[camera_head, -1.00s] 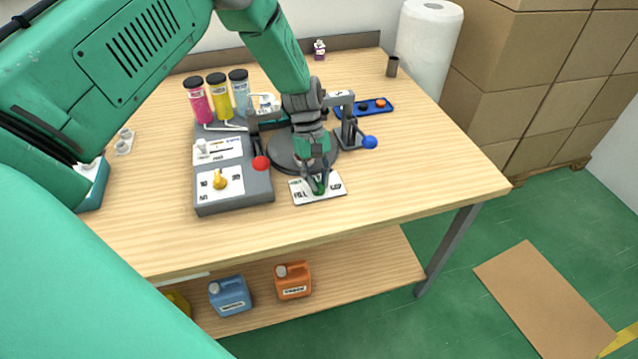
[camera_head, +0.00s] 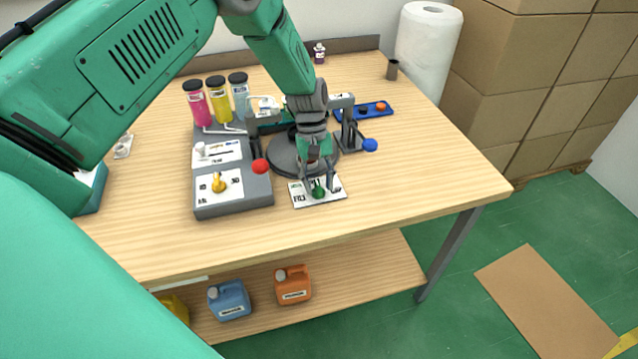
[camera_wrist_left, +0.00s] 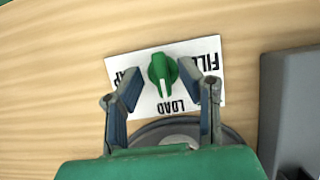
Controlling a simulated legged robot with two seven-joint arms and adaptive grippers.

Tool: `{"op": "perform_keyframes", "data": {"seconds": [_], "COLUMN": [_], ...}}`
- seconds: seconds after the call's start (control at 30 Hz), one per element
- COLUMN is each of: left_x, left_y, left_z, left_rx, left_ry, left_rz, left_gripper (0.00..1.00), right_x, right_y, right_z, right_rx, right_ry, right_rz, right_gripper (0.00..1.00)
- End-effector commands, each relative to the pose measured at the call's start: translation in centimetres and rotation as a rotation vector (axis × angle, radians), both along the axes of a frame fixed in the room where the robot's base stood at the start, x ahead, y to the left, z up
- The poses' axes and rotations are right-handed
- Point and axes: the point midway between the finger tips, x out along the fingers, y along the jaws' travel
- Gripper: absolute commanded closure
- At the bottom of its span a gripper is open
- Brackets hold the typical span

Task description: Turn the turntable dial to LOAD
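The turntable dial is a green knob with a white pointer line on a white label card (camera_head: 333,198) at the table's front. The dial (camera_head: 318,189) shows just below my left gripper (camera_head: 318,187). In the left wrist view the dial (camera_wrist_left: 162,72) sits between FILL at the right and a partly hidden word at the left. Its white line points down toward the word LOAD. My left gripper (camera_wrist_left: 160,92) is open, with one finger on each side of the dial and a gap to it. The round grey turntable (camera_head: 287,155) is behind the card. My right gripper is not in view.
A grey control box (camera_head: 235,200) with a yellow knob (camera_head: 219,183) and a red-ball lever (camera_head: 261,166) stands left of the card. A blue-ball lever (camera_head: 370,145) is at the right. Pink, yellow and blue bottles stand behind. The table's right front is clear.

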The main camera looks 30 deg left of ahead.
Motion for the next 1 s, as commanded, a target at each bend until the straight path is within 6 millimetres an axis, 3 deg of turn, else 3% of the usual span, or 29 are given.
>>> {"op": "perform_keyframes", "data": {"seconds": [0.37, 0.8, 1.0], "left_x": [0.1, 2.5, 3.0], "left_y": [0.3, 2.9, 3.5], "left_z": [0.9, 8.7, 10.5], "left_rx": [-0.001, -0.001, -0.002], "left_ry": [0.001, 0.002, 0.004], "left_rz": [0.000, 0.001, 0.001], "left_gripper": [0.68, 0.68, 0.68], "right_x": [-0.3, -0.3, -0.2], "right_y": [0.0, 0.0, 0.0], "right_z": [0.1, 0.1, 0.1], "right_rx": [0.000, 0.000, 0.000], "right_ry": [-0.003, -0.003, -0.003], "right_rz": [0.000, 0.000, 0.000], "right_gripper": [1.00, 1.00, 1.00]}}
